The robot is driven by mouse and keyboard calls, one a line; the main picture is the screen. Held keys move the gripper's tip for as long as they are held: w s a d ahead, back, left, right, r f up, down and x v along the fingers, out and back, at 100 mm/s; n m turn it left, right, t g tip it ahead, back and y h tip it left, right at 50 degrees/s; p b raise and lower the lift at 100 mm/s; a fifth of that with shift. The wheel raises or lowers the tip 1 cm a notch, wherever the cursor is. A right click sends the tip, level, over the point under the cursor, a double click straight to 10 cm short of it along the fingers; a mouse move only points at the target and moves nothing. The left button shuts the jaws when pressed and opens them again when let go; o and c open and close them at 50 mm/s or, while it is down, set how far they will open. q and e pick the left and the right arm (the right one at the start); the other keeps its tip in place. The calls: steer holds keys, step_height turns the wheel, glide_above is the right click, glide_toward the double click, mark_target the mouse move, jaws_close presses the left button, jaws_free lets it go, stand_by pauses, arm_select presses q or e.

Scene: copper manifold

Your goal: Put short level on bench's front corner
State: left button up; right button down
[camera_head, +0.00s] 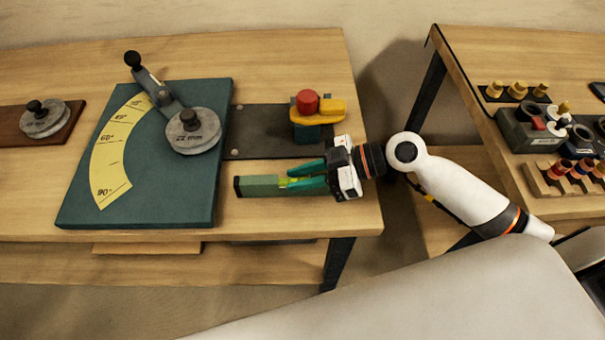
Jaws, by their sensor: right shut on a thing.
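The short level (257,186) is a green bar with a dark end cap and a yellow-green vial. My right gripper (305,178) is shut on it, its teal fingers on either side of the level's right part. The level points left over the front right part of the wooden bench (350,215), close to the bench's front corner. I cannot tell whether it touches the bench top. My left gripper is not in view.
A green bending plate (150,200) with a yellow angle scale and lever lies left of the level. Behind the level is a dark plate (262,128) with a red-and-yellow clamp (312,106). A second bench (465,70) with fittings stands right, across a gap.

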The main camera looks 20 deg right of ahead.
steer(key=shift+f, duration=0.1)
steer(key=shift+f, duration=0.1)
steer(key=c, duration=1.7)
jaws_free()
steer(key=shift+f, duration=0.1)
steer(key=o, duration=0.4)
steer(key=shift+o, duration=0.2)
steer(key=shift+r, duration=0.4)
steer(key=b+v, duration=0.1)
steer(key=v, duration=0.4)
steer(key=b+v, duration=0.1)
steer(key=v, duration=0.4)
steer(key=shift+d+f+b, duration=0.15)
steer(key=shift+d+b, duration=0.15)
steer(key=shift+s+d+r, duration=0.2)
steer(key=shift+d+r, duration=0.15)
steer(key=shift+d, duration=0.25)
